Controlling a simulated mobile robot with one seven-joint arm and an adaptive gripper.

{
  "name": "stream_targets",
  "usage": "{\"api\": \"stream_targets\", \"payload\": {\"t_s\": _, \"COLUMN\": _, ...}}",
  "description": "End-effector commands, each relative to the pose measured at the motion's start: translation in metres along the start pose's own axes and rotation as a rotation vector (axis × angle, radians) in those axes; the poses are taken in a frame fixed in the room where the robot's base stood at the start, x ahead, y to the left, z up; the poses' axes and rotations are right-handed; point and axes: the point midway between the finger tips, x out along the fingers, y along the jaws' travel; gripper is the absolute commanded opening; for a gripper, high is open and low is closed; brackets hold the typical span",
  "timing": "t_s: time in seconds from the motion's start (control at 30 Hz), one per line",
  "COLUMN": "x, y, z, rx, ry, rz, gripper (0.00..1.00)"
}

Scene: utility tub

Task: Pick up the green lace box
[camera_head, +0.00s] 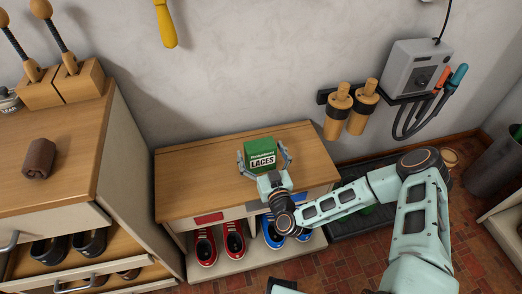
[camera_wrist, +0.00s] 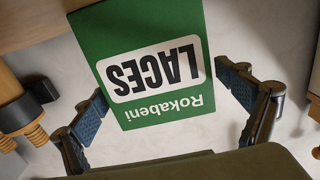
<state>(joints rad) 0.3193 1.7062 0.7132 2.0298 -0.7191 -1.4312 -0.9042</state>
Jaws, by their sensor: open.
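The green lace box (camera_head: 261,147), with a white "LACES" label, stands on the wooden bench top (camera_head: 190,180) near its middle. My gripper (camera_head: 265,158) is open, with one finger to each side of the box in the head view. In the wrist view the box (camera_wrist: 110,45) shows upside down, between and beyond the fingers of my open gripper (camera_wrist: 165,100). The far side of the box is hidden.
Red shoes (camera_head: 220,243) and blue shoes (camera_head: 271,232) sit under the bench. A taller wooden cabinet (camera_head: 75,150) stands on the left. A grey wall unit (camera_head: 415,68) and wooden-handled tools (camera_head: 338,112) are at right. The bench top left of the box is clear.

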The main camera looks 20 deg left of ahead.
Motion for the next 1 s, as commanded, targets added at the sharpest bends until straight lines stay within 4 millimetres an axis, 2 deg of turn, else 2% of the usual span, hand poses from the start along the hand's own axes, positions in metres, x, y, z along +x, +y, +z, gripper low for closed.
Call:
{"api": "stream_targets", "payload": {"t_s": 0.23, "x": -0.0003, "y": -0.0004, "z": 0.0001, "rx": 0.0, "ry": 0.0, "rz": 0.0, "gripper": 0.93}}
{"api": "stream_targets", "payload": {"t_s": 0.67, "x": -0.0002, "y": -0.0001, "z": 0.0002, "rx": -0.001, "ry": 0.0, "rz": 0.0, "gripper": 0.46}}
{"api": "stream_targets", "payload": {"t_s": 1.0, "x": 0.0, "y": -0.0001, "z": -0.0056, "rx": -0.001, "ry": 0.001, "rz": 0.0, "gripper": 0.45}}
